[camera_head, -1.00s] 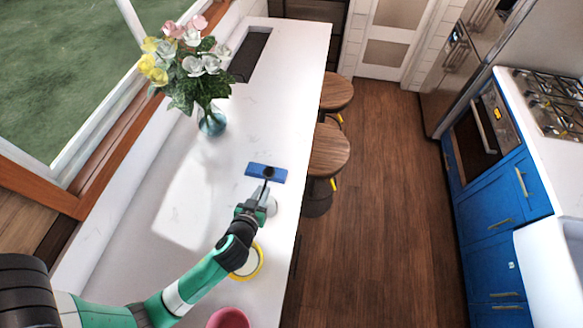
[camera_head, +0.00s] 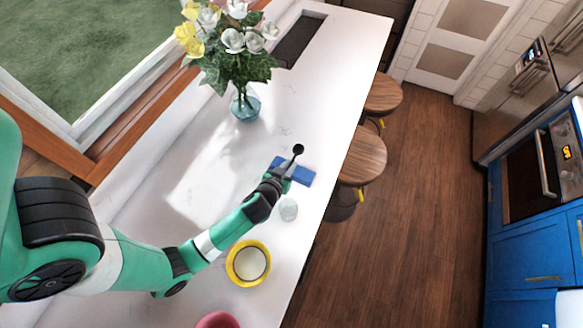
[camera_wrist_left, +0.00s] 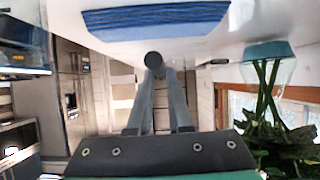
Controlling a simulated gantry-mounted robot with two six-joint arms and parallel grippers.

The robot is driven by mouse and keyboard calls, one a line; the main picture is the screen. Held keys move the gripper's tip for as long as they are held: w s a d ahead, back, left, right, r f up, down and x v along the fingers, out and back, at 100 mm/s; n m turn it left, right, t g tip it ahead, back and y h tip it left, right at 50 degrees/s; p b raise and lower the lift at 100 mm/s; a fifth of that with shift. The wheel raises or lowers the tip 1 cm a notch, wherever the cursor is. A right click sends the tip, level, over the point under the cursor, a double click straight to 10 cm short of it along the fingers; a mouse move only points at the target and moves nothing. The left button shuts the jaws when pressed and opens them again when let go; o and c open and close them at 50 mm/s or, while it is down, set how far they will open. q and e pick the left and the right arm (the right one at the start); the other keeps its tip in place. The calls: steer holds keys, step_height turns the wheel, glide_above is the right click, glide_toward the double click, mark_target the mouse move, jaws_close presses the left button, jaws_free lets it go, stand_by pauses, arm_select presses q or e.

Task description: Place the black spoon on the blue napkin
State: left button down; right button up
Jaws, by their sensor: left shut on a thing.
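The black spoon (camera_head: 298,149) is held in my left gripper (camera_head: 291,165), which is shut on it. Its dark round bowl end points away from the arm. In the left wrist view the spoon (camera_wrist_left: 153,60) shows end-on at the fingertips. The blue napkin (camera_head: 301,176) lies flat on the white counter, partly covered by the gripper in the head view. The spoon's bowl end appears past the napkin's far edge there. In the left wrist view the napkin (camera_wrist_left: 156,19) is apart from the spoon, so the spoon is above the counter. My right gripper is out of view.
A small pale cup (camera_head: 288,209) stands close beside the left wrist. A yellow-rimmed bowl (camera_head: 248,263) and a pink bowl (camera_head: 217,321) sit nearer. A glass vase with flowers (camera_head: 246,105) stands farther back. The counter (camera_head: 325,100) beyond the napkin is clear; wooden stools (camera_head: 362,157) stand along its right edge.

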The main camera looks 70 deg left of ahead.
arm_select(q)
steer(key=f+b, duration=0.1)
steer(key=f, duration=0.1)
steer(key=f+b, duration=0.2)
steer(key=shift+w+a, duration=0.2)
steer(key=shift+a, duration=0.2)
steer(key=shift+s+d+f, duration=0.1)
steer(key=shift+d+f, duration=0.05)
steer(key=shift+d, duration=0.05)
steer(key=shift+f+b, duration=0.1)
steer(key=shift+b, duration=0.2)
steer(key=c, duration=0.8)
jaws_free()
steer(key=shift+c, duration=0.2)
